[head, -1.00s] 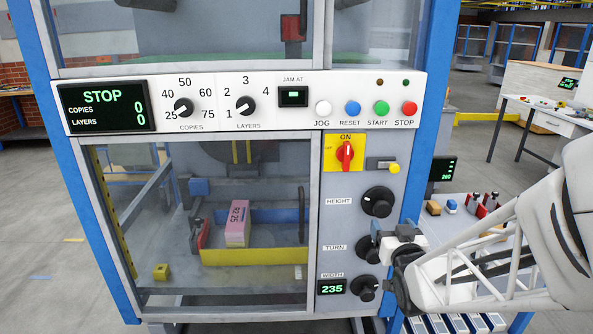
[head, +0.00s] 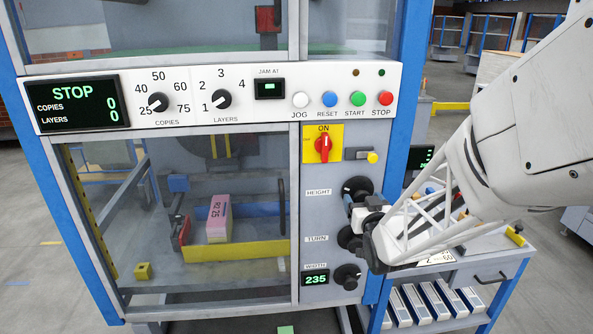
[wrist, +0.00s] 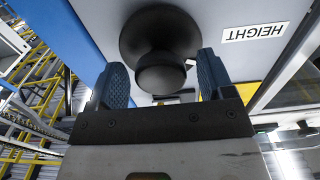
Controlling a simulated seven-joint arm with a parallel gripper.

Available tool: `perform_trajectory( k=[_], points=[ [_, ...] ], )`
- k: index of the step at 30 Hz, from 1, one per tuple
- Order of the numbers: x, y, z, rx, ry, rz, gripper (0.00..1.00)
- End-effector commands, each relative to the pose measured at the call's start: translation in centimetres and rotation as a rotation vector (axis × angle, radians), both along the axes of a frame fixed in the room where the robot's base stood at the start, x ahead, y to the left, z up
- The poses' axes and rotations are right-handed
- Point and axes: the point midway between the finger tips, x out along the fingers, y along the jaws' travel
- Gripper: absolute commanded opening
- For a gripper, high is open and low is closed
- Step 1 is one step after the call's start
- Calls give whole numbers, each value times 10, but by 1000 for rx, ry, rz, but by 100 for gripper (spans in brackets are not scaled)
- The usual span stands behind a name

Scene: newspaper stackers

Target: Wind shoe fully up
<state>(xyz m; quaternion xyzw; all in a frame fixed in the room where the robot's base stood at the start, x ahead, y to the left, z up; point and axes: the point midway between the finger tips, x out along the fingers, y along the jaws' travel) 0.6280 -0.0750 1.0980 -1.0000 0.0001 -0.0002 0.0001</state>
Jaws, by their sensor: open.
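The black HEIGHT knob (head: 357,187) is on the grey panel right of the window, beside its HEIGHT label (head: 318,192). In the wrist view, the round HEIGHT knob (wrist: 160,38) with its protruding handle lies between and just ahead of my fingers. My gripper (wrist: 161,62) is open, one blue fingertip on each side of the handle, with gaps visible. In the head view, my gripper (head: 352,205) partly covers the panel just below the HEIGHT knob. I cannot tell which part is the shoe.
Below are the TURN knob (head: 348,239) and WIDTH knob (head: 347,276), with a display (head: 315,279) reading 235. Above is the red ON switch (head: 324,148). The screen (head: 78,103) reads STOP. A pink bundle (head: 219,218) sits behind the window. A cart (head: 450,270) stands right.

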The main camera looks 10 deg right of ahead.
Motion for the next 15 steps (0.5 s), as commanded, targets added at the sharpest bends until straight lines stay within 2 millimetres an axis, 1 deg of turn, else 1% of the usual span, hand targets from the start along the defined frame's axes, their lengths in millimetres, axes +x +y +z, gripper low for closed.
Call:
perform_trajectory(
  k=[3, 6, 15],
  points=[
    [7, 0, 0, 0, 0, 0, 75],
    [10, 0, 0, 0, 1, 0, 75],
    [12, 0, 0, 0, 0, -1, 75]
  ],
)
